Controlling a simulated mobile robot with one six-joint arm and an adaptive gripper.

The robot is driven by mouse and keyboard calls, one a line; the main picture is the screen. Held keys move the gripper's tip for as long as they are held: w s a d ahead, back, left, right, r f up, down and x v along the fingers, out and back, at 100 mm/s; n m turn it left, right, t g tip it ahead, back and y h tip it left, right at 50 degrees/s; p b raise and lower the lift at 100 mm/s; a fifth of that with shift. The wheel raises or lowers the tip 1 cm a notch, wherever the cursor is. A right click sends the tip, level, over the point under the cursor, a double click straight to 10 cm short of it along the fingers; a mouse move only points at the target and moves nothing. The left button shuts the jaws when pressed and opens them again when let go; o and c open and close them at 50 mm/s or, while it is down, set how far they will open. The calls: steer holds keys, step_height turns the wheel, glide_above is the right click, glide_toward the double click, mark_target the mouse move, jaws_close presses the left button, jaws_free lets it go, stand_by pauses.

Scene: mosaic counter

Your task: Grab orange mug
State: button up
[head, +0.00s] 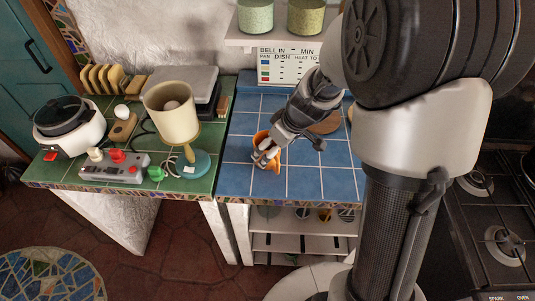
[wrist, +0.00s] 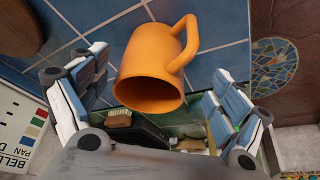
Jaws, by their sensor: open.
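The orange mug (head: 257,137) is on the blue-tiled counter (head: 242,178), near the left edge of the blue part. In the wrist view the mug (wrist: 150,50) shows its dark opening towards the camera and its handle at the upper right. My gripper (head: 267,153) is at the mug in the head view and hides part of it. In the wrist view the two fingers of my gripper (wrist: 158,68) are spread, one on each side of the mug, with visible gaps. I cannot tell how deep the fingers reach beside the mug.
A round wooden thing (head: 325,123) lies behind my gripper. Blue tiles in front are clear.

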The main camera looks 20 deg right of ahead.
steer(key=shift+w+d+b+x, duration=0.15)
steer(key=shift+b+x, duration=0.15)
steer(key=shift+x, duration=0.75)
steer(key=shift+w+b+x, duration=0.1)
steer(key=shift+b+x, duration=0.2)
steer(key=shift+x, duration=0.7)
steer(key=shift+w+d+b+x, duration=0.15)
steer(key=shift+b+x, duration=0.15)
steer(key=shift+x, duration=0.75)
steer(key=shift+r, duration=0.15)
steer(key=c, duration=1.4)
